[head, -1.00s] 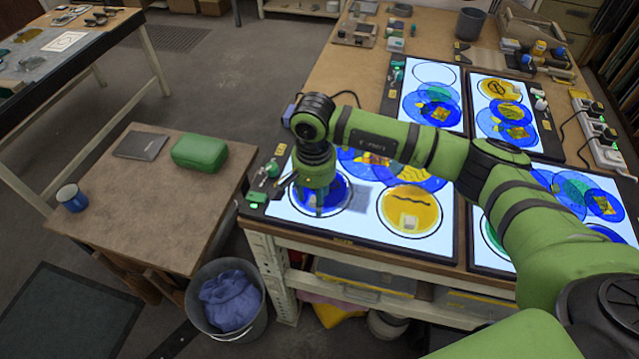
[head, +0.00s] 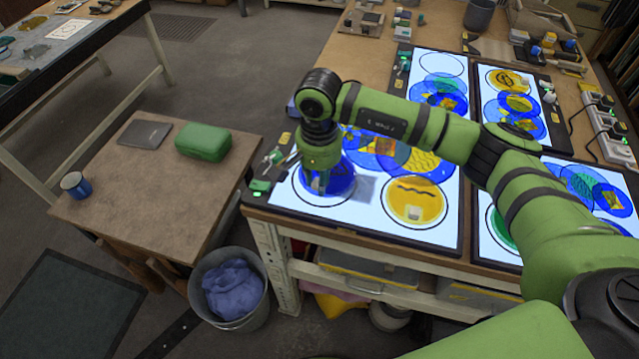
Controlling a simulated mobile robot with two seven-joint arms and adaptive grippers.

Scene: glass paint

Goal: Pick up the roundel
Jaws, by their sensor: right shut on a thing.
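The blue glass roundel (head: 343,181) is at the front left of the near light panel (head: 330,219). My right gripper (head: 319,187) points down over it and is shut on it. The roundel sits off its black outline ring, with a bare white strip showing at the ring's left and front, so it appears raised a little. The gripper hides part of the roundel and its grip point. A yellow roundel (head: 416,197) with a dark wavy line lies to the right on the same panel. My left gripper is out of view.
Overlapping blue and yellow roundels (head: 384,151) lie just behind. More lit panels (head: 441,65) stand farther back and to the right. A side table with a green case (head: 203,142) and a blue mug (head: 75,185) is left; a bucket (head: 229,290) is below.

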